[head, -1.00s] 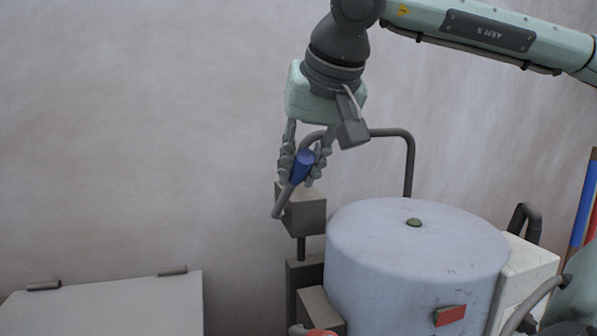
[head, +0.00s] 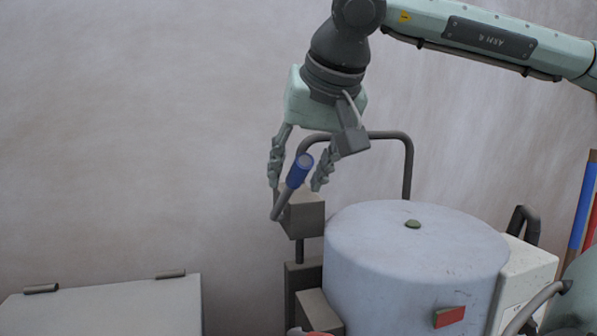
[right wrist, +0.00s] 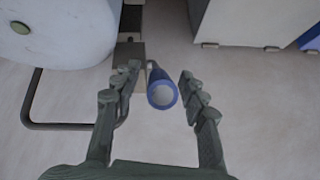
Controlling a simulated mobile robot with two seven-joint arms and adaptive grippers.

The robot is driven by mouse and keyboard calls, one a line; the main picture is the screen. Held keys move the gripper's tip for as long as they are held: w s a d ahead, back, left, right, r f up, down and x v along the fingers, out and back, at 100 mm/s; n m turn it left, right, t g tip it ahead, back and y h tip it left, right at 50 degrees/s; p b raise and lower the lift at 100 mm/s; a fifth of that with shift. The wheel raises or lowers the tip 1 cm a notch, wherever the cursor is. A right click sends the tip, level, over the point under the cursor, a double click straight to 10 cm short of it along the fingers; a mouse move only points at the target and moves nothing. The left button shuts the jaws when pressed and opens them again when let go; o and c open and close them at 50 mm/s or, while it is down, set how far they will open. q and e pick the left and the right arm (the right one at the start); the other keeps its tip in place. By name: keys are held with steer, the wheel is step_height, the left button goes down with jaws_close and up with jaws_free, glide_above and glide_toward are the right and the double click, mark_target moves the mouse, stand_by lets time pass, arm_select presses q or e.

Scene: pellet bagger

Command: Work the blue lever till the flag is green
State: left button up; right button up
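The lever is a bent grey bar with a blue grip (head: 299,171), standing tilted at the grey block (head: 304,216) left of the drum. It also shows in the right wrist view (right wrist: 162,92), end-on. My right gripper (head: 296,184) is open, with one finger on each side of the blue grip. In the right wrist view (right wrist: 160,78) there are gaps between the grip and both fingers. The flag (head: 449,317) on the drum's front shows a red face with a thin green edge. My left gripper is not in view.
The pale drum (head: 390,260) stands right of the lever. A bent grey pipe (head: 408,165) rises behind it. A grey hinged box top (head: 110,305) is at lower left. The space between the box and the lever is clear, with a plain wall behind.

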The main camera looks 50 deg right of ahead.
steer(key=v, duration=1.2)
